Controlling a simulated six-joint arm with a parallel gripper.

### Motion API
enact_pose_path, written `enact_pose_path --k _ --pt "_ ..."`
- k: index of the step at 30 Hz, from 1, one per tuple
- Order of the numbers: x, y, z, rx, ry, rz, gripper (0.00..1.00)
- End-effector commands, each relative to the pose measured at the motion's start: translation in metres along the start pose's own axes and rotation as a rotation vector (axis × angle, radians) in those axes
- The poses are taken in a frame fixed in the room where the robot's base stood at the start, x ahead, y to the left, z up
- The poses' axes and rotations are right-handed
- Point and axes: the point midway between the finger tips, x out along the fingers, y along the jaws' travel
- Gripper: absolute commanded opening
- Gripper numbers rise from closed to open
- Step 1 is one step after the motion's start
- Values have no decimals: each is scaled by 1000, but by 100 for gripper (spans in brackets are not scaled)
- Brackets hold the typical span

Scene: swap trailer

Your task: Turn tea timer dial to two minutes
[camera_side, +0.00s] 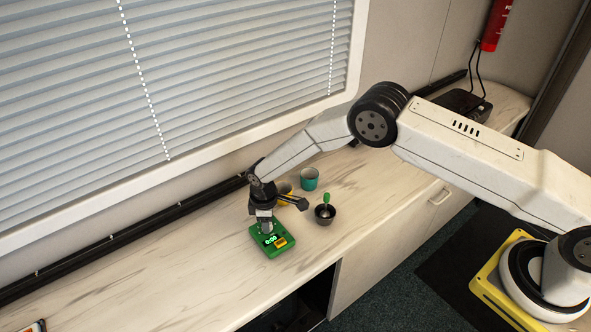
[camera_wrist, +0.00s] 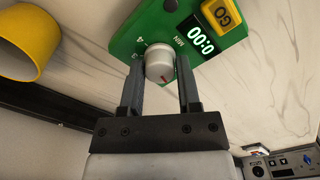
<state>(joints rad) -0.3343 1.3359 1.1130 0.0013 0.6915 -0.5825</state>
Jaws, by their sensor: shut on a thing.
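The green tea timer (camera_side: 272,240) lies on the counter in the side view, its display reading 0:00. In the wrist view the timer (camera_wrist: 222,51) shows the 0:00 display, a yellow GO button (camera_wrist: 222,13) and a silver-white dial (camera_wrist: 159,64) with a red pointer mark. Numbers are printed around the dial, partly hidden. My gripper (camera_wrist: 160,80) has one finger on each side of the dial and is shut on it. In the side view my gripper (camera_side: 265,222) is over the far-left part of the timer.
A yellow cup (camera_side: 284,192) and a teal cup (camera_side: 310,178) stand behind the timer. A dark bowl (camera_side: 325,214) with a green-handled tool is to the right. The window blind and a black rail run along the back.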

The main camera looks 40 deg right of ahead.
Motion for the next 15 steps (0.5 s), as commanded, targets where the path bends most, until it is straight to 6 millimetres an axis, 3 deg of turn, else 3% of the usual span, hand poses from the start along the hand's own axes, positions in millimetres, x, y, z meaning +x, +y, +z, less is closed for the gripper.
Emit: enact_pose_path --k 15 --pt "0 0 0 119 -2 0 0"
